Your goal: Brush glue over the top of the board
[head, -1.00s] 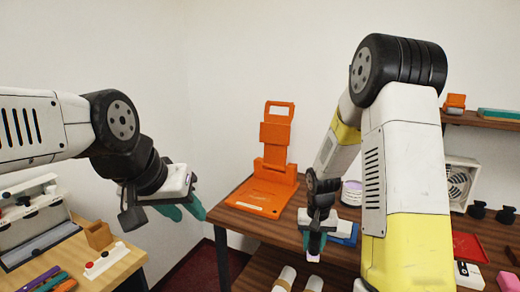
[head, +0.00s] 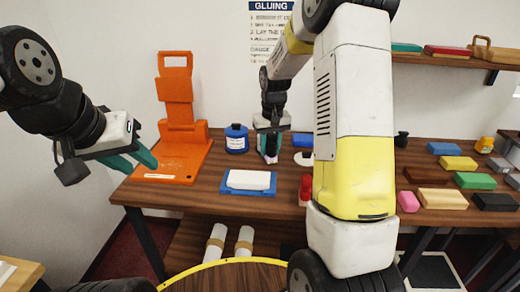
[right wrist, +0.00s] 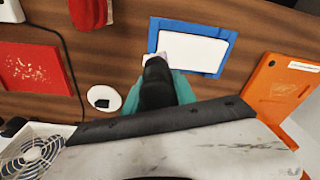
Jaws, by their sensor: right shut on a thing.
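The white board (head: 248,180) lies flat in a blue tray (head: 226,188) on the wooden table; the board (right wrist: 192,50) also shows in the right wrist view. My right gripper (head: 268,148) is shut on a dark-handled brush (right wrist: 156,82), pointing down behind the tray's right end. The brush's pale lilac tip (right wrist: 150,57) appears near a corner of the tray in the wrist view; whether it touches anything is unclear. No glue is clearly visible on the board. My left gripper (head: 133,161) is open and empty, left of the orange stand.
An orange stand (head: 183,130) is at the table's left. A blue pot (head: 236,140) stands behind the tray. Several coloured blocks fill the table's right side. The front left edge is clear.

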